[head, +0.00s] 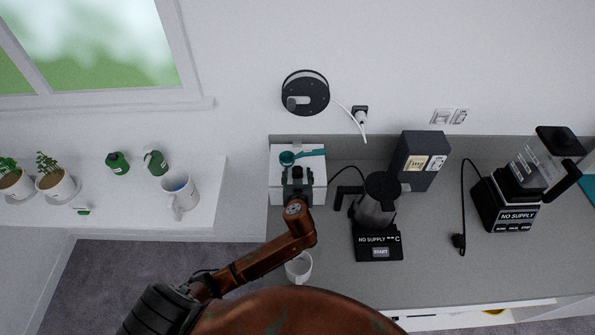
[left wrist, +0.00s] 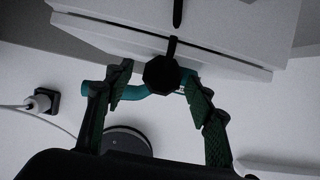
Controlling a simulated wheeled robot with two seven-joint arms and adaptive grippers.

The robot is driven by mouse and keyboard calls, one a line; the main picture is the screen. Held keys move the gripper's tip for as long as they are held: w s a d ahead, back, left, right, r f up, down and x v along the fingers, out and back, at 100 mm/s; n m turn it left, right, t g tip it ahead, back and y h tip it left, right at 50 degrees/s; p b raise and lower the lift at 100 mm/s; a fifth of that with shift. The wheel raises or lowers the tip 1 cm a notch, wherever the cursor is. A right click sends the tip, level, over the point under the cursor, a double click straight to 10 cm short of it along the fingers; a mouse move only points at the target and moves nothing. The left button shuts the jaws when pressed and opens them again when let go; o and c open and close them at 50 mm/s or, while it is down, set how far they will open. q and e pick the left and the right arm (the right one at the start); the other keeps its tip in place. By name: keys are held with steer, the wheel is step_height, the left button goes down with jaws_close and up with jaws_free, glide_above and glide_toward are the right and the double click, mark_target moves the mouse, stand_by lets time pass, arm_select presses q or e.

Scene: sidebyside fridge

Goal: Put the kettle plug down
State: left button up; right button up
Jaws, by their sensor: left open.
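My left gripper (head: 298,177) is over a white box (head: 282,197) at the left end of the grey counter. In the left wrist view the left gripper (left wrist: 159,78) is open, with one finger on each side of the black kettle plug (left wrist: 160,73). The plug lies at the box's edge, its cord (left wrist: 171,46) running across the box. A teal long-handled thing (head: 310,153) lies there too; it also shows behind the plug in the wrist view (left wrist: 150,92). The kettle (head: 376,203) stands on its black base (head: 378,247), marked "NO SUPPLY". My right gripper is out of view.
A dark socket box (head: 418,160) stands behind the kettle. A blender (head: 507,200) with a loose plug (head: 458,241) is at the right. A white mug (head: 299,267) stands in front of the box. A wall reel (head: 305,93) hangs above.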

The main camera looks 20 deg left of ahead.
arm_select(q)
steer(key=shift+w+f, duration=0.1)
steer(key=c, duration=1.2)
steer(key=shift+c, duration=0.8)
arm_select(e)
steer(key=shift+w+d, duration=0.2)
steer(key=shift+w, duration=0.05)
